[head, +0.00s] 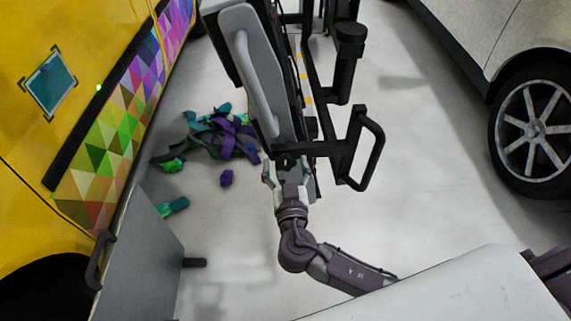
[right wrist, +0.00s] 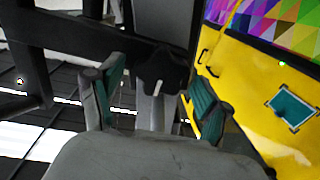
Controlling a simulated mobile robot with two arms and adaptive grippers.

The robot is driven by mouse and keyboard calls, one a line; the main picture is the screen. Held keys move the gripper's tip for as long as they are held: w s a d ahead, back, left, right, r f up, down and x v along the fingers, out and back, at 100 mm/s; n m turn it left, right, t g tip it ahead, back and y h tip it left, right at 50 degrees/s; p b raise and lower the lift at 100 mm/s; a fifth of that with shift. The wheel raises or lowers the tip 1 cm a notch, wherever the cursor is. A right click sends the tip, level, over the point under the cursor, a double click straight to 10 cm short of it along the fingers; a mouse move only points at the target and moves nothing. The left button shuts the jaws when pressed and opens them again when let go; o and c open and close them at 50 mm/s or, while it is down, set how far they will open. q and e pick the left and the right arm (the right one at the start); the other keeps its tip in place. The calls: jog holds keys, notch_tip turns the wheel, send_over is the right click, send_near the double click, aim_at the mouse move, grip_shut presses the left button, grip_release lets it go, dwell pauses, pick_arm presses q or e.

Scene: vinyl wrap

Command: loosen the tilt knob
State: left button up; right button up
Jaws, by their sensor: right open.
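The tilt knob (right wrist: 162,72) is a black lobed knob in the right wrist view, in front of a grey upright part of the black-framed equipment (head: 262,75). My right gripper (head: 286,170) is at the lower end of this equipment in the head view. Its two green-padded fingers are spread to the left and right of the knob in the right wrist view (right wrist: 154,92), with visible gaps on both sides. It holds nothing. In the head view the knob is hard to make out behind the gripper. My left gripper is not in view.
A yellow vehicle (head: 35,130) with a colourful triangle-patterned wrap (head: 105,135) stands at the left. A black handle loop (head: 372,150) sticks out right of the gripper. Green and purple scraps (head: 222,135) lie on the floor.

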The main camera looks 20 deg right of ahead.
jog(key=c, duration=1.1)
jog(key=shift+c, duration=0.2)
